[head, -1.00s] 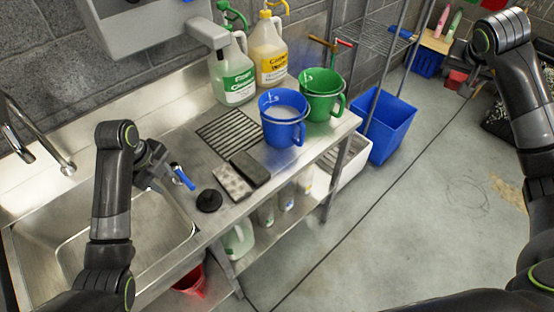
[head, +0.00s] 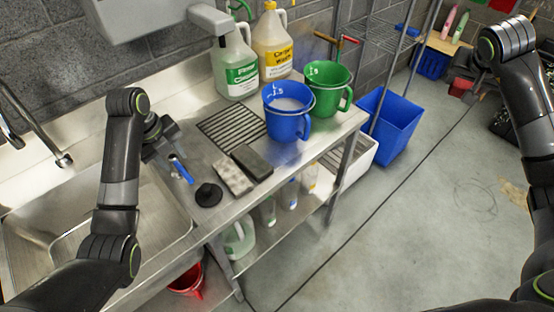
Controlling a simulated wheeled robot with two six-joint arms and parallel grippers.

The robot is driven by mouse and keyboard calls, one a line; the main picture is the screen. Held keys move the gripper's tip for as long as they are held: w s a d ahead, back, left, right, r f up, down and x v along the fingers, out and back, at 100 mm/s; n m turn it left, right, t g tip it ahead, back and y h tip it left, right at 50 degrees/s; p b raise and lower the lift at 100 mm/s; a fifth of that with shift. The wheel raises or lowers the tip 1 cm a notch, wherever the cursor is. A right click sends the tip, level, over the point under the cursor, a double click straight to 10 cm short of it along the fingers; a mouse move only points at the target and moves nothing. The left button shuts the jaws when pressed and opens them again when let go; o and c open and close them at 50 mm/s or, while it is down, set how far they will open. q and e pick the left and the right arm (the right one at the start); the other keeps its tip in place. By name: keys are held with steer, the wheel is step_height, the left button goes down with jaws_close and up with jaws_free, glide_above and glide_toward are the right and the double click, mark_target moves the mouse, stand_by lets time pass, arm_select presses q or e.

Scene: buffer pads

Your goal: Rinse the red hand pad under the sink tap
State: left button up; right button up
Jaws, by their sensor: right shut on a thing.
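I see no red hand pad in the head view. The sink tap (head: 40,132) is a curved metal spout at the left, over the steel sink (head: 150,232). My left gripper (head: 160,136) is beside the sink's far right corner, right of the tap. Its fingertips are too unclear to tell open from shut. My right arm stands at the right edge, and its gripper is hidden or outside the view.
A blue-handled tool (head: 181,170) and a black stopper (head: 208,194) lie near the sink edge. A pale pad (head: 232,176) and a dark pad (head: 252,162) lie on the counter. Blue (head: 287,118) and green (head: 328,88) jugs stand behind. Open floor is at right.

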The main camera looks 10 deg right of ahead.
mark_target(184, 173)
arm_select(q)
steer(key=f, duration=0.4)
steer(key=d+f+p, duration=0.1)
steer(key=f, duration=0.1)
steer(key=shift+w+f, duration=0.15)
steer(key=shift+w, duration=0.15)
jaws_close()
